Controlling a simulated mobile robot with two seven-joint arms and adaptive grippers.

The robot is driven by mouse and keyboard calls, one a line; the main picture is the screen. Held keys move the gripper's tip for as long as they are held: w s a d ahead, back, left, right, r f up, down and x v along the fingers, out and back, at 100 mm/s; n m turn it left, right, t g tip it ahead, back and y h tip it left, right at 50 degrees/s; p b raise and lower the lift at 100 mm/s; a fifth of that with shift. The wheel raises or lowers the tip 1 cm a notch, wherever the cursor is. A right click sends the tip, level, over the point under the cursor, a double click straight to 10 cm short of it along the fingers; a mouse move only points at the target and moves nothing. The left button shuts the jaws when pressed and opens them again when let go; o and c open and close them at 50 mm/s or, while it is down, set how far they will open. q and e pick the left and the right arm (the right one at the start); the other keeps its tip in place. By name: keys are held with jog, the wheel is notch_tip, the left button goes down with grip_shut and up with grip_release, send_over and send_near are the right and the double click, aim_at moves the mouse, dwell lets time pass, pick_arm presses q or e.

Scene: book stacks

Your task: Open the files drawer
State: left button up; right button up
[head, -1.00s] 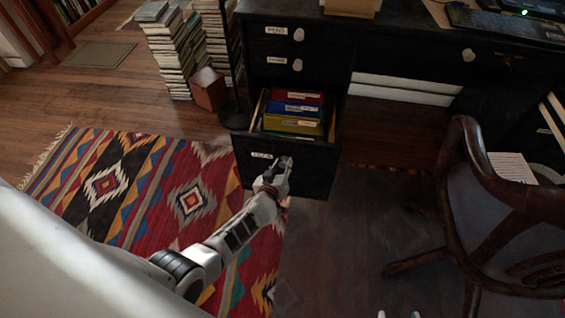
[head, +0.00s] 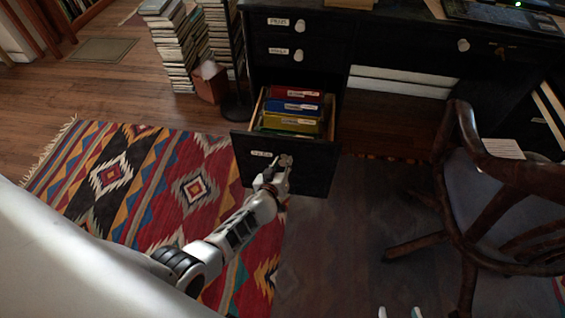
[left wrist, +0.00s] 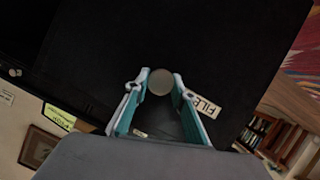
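The files drawer (head: 300,172) of the black desk stands pulled out, with coloured folders (head: 292,108) showing inside. Its front has a white label, which reads "FILE" in part in the left wrist view (left wrist: 204,105), and a round knob (head: 286,160). My left gripper (head: 277,174) is just in front of that knob. In the left wrist view, the fingers of my left gripper (left wrist: 161,85) are apart, with the knob (left wrist: 160,82) showing between the tips and a small gap beside it. My right gripper (head: 398,312) shows only as two separated fingertips at the bottom edge.
Two shut drawers with labels and knobs (head: 299,54) are above the files drawer. A wooden chair (head: 500,200) stands at the right. Stacks of books (head: 177,50) and a small brown box (head: 211,84) stand at the back left. A patterned rug (head: 150,180) covers the floor at left.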

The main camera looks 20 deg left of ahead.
pick_arm(q)
jog(key=o, duration=0.4)
jog(key=shift+s+d+f, duration=0.1)
jog(key=shift+f, duration=0.1)
jog(key=shift+c, duration=0.2)
jog(key=shift+r, duration=0.1)
jog(key=shift+r, duration=0.1)
